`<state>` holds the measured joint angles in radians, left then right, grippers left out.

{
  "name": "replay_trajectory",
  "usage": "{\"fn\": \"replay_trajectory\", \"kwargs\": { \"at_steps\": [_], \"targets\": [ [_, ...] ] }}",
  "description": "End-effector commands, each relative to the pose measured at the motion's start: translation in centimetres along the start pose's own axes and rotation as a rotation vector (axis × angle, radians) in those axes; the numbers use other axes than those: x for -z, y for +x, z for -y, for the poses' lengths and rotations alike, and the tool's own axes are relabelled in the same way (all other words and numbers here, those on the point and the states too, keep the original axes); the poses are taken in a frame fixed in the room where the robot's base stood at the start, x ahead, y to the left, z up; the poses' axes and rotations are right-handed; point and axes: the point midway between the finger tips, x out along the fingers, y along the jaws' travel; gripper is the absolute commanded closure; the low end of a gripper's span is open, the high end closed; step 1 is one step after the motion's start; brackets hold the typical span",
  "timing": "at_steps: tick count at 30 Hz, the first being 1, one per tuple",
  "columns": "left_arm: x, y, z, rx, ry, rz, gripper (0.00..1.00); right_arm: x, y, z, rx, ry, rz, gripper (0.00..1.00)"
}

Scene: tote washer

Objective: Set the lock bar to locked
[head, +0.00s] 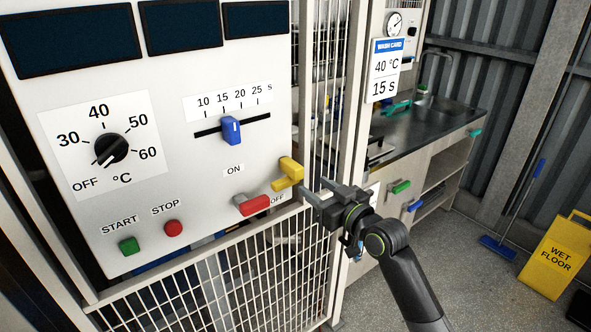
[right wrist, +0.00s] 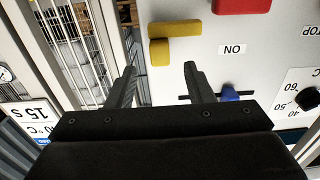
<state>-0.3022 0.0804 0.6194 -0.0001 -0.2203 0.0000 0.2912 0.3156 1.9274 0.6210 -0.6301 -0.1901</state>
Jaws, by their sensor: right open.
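A yellow bar (head: 288,173), which I take for the lock bar, sits at the lower right edge of the white control panel (head: 215,60). No lock marking is readable beside it. In the right wrist view the yellow bar (right wrist: 175,30) lies just beyond the fingertips, with a block hanging from its left end. My right gripper (head: 312,190) is open and empty, just right of the bar and apart from it. Its two fingers in the right wrist view (right wrist: 160,68) point towards the bar. My left gripper is not in view.
A red handle (head: 252,205) lies close left of the yellow bar, between ON and OFF labels. A blue slider (head: 231,130), a dial (head: 111,149) and green and red buttons are further left. A mesh fence (head: 220,295) runs below. A wet-floor sign (head: 557,255) stands at right.

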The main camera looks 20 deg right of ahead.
Motion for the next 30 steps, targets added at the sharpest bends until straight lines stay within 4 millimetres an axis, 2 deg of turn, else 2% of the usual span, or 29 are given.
{"fn": "replay_trajectory", "kwargs": {
  "at_steps": [6,15,21,30],
  "targets": [
    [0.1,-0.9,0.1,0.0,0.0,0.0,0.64,0.2,3.8,0.1,0.001,0.003,0.0,0.53],
    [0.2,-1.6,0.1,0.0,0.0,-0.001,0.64,0.1,7.7,0.0,0.0,0.0,-0.001,0.53],
    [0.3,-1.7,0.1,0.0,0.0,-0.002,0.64,0.1,8.8,0.0,0.0,0.0,-0.002,0.53],
    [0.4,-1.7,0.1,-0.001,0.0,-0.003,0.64,0.0,8.9,0.0,0.0,-0.001,-0.001,0.53]
  ]
}}
